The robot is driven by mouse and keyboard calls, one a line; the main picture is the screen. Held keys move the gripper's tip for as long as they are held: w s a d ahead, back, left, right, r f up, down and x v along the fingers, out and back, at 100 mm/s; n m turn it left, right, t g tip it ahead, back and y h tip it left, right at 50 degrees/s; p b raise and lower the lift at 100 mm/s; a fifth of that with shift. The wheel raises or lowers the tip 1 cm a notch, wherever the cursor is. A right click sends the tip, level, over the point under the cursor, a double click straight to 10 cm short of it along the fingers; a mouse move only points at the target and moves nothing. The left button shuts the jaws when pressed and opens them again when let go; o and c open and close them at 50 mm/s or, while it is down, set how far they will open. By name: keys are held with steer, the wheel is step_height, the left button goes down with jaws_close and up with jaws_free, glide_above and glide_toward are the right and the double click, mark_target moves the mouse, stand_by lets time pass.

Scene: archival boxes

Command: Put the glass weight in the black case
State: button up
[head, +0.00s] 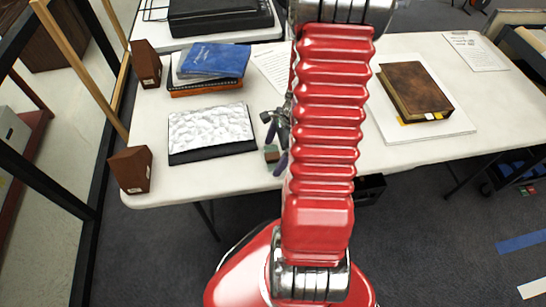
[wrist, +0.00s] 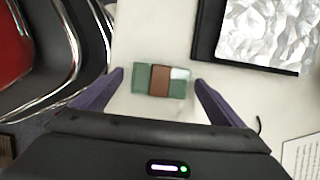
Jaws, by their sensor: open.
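A small block with green ends, a brown band and a pale shiny patch, which I take to be the glass weight (wrist: 161,80), lies on the white table. It also shows in the head view (head: 271,154), partly hidden by my gripper. My gripper (head: 276,149) is open, its purple fingers on either side of the block with a gap at each side in the wrist view (wrist: 158,78). How high the fingertips are is unclear. The black case (head: 213,152), with crumpled silver material in it, lies left of the gripper. Its black edge shows at upper right in the wrist view (wrist: 206,35).
Two brown wooden blocks (head: 131,170) (head: 146,64) stand along the table's left edge. Blue and orange books (head: 213,60) lie behind the case. A brown book (head: 413,91) rests on a white board at right. A black box (head: 220,17) stands at the back.

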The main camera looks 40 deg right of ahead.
mark_target(274, 156)
steer(key=shift+c, duration=0.4)
steer(key=c, duration=1.4)
steer(key=shift+o, duration=0.2)
steer(key=shift+r, duration=0.1)
step_height(274, 156, up, 10)
stand_by(0.7)
